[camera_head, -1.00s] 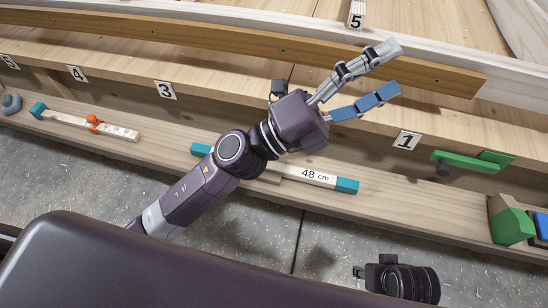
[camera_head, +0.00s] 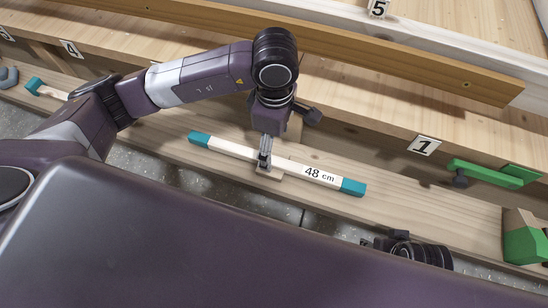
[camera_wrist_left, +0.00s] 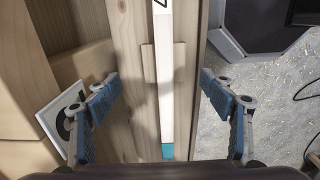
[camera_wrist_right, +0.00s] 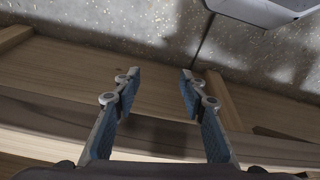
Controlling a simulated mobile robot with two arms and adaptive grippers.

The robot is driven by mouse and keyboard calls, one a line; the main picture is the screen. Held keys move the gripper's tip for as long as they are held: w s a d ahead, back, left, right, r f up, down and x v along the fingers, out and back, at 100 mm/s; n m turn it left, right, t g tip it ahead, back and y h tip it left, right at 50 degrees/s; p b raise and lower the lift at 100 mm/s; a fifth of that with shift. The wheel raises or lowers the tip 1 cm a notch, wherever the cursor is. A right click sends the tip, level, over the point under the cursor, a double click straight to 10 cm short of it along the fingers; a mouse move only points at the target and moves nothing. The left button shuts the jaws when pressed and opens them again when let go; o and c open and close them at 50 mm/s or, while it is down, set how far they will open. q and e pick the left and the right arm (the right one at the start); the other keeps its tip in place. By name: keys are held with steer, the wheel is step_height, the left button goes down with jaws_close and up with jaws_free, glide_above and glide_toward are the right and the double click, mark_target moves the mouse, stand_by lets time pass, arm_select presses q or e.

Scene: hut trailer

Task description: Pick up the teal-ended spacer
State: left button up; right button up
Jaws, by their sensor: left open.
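The teal-ended spacer (camera_head: 298,169) is a white bar with teal ends, marked "48 cm", lying on the wooden ledge in the head view. It also shows in the left wrist view (camera_wrist_left: 167,95), running lengthwise between the fingers. My left gripper (camera_head: 264,164) points down over the spacer's middle and hides a little of it. It is open, with one finger (camera_wrist_left: 158,80) on each side and clear gaps to the bar; its exact height above the bar is hard to tell. My right gripper (camera_wrist_right: 160,73) is open and empty, away from the spacer.
A second teal-tipped piece (camera_head: 34,84) lies at the far left, partly behind my arm. A small wooden block (camera_head: 272,173) sits under the spacer's middle. A green clamp (camera_head: 490,173) and green block (camera_head: 525,240) are at the right. A long wooden rail (camera_head: 300,49) runs behind.

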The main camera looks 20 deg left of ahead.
mark_target(273, 159)
arm_select(q)
steer(key=f, duration=0.4)
steer(key=f+b, duration=0.1)
steer(key=f, duration=0.1)
steer(key=shift+s+a, duration=0.1)
steer(key=shift+s, duration=0.3)
steer(key=shift+f, duration=0.5)
steer(key=c, duration=1.8)
arm_select(e)
steer(key=v, duration=0.4)
steer(key=shift+d+r, duration=0.1)
steer(key=shift+r, duration=0.1)
arm_select(q)
steer(key=shift+w+r, duration=0.1)
steer(key=shift+r, duration=0.1)
